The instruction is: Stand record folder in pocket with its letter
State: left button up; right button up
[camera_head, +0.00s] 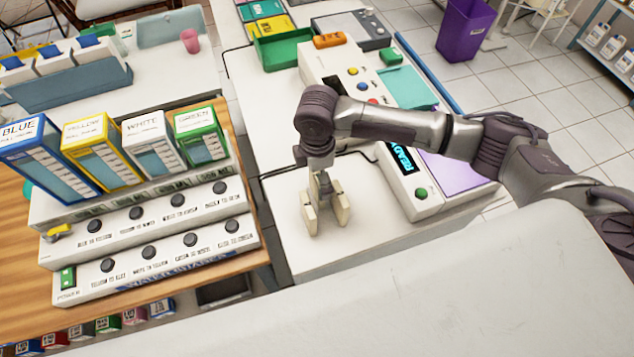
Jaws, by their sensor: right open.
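My right gripper (326,212) is open and empty. It points down at the bare white counter top (300,258), left of the device with the READY display (420,185). I cannot make out for certain a record folder or a pocket with a letter in this view. A flat green item (260,9) and a flat yellow item (266,29) lie at the far end of the counter, too small to tell whether they are folders. My left gripper is not in view.
Boxes labelled BLUE (45,155), YELLOW (100,152), WHITE (152,145) and GREEN (200,137) stand on a stepped panel with black knobs (184,240) at left. A green tray (282,50) sits at the back. A purple bin (465,30) stands on the floor.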

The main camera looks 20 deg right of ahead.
jog(key=c, duration=1.2)
jog(key=shift+r, duration=0.1)
jog(key=shift+c, duration=0.2)
